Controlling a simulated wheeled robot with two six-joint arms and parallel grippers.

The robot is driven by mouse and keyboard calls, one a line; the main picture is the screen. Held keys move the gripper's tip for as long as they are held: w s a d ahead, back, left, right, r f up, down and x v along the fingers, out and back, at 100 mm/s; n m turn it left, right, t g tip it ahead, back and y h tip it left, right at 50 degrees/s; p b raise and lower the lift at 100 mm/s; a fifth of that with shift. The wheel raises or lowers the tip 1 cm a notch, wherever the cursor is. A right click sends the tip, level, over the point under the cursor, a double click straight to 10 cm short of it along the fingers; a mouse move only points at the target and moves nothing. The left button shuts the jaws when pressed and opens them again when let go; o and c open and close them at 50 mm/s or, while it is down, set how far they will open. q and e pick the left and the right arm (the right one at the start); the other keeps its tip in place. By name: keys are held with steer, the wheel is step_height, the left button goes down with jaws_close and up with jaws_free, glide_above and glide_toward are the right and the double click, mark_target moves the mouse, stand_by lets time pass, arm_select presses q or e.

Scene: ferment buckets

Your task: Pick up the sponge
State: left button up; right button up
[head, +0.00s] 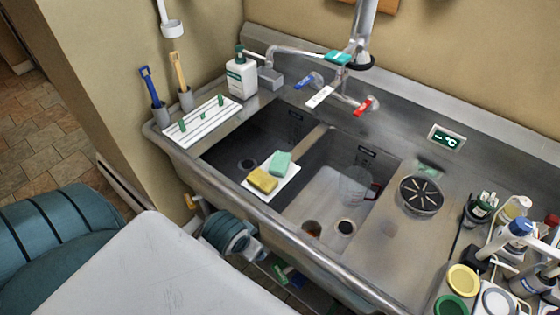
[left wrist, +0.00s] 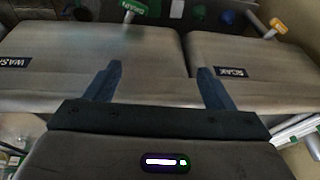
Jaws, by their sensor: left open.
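Two sponges, one yellow (head: 262,180) and one green (head: 281,163), lie next to each other on a small white tray (head: 270,194). The tray rests across the divider between the two sink basins in the head view. My left gripper (left wrist: 160,70) shows in the left wrist view, with its two dark fingers spread and nothing between them. Beyond the fingers are basin walls labelled WASH (left wrist: 16,62) and SOAK (left wrist: 234,72). I make out no sponge in the left wrist view. Neither gripper shows in the head view.
A white soap bottle (head: 241,78) and a ribbed white rack (head: 203,121) stand left of the basins. The faucet (head: 345,68) is behind them. A clear jug (head: 357,184) sits in the right basin. Several bottles and jars crowd the right end of the counter.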

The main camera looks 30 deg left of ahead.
arm_select(q)
steer(key=shift+n, duration=0.8)
steer(key=w+a+r, duration=0.1)
steer(key=w, duration=0.3)
steer(key=w+a+r, duration=0.1)
steer(key=w+r, duration=0.1)
steer(key=w, duration=0.2)
steer(key=w+a+r, duration=0.1)
steer(key=w, duration=0.4)
steer(key=shift+a+r, duration=0.15)
steer(key=shift+r, duration=0.05)
steer(key=w+a+r+n, duration=0.1)
steer(key=w+a+r, duration=0.1)
steer(key=w+r, duration=0.3)
steer(key=w+a+r+n, duration=0.1)
steer(key=w+a+r, duration=0.15)
steer(key=w, duration=0.35)
steer(key=p, duration=0.2)
glide_above(280, 162)
steer(key=s, duration=0.2)
step_height(280, 162, down, 5)
steer(key=shift+w+a+f, duration=0.15)
steer(key=shift+f, duration=0.05)
steer(key=p+x, duration=0.2)
steer(key=x, duration=0.2)
steer(key=shift+w+d+f, duration=0.15)
steer(key=shift+d+f, duration=0.1)
steer(key=shift+f, duration=0.05)
steer(key=shift+w+f, duration=0.1)
steer(key=shift+f, duration=0.25)
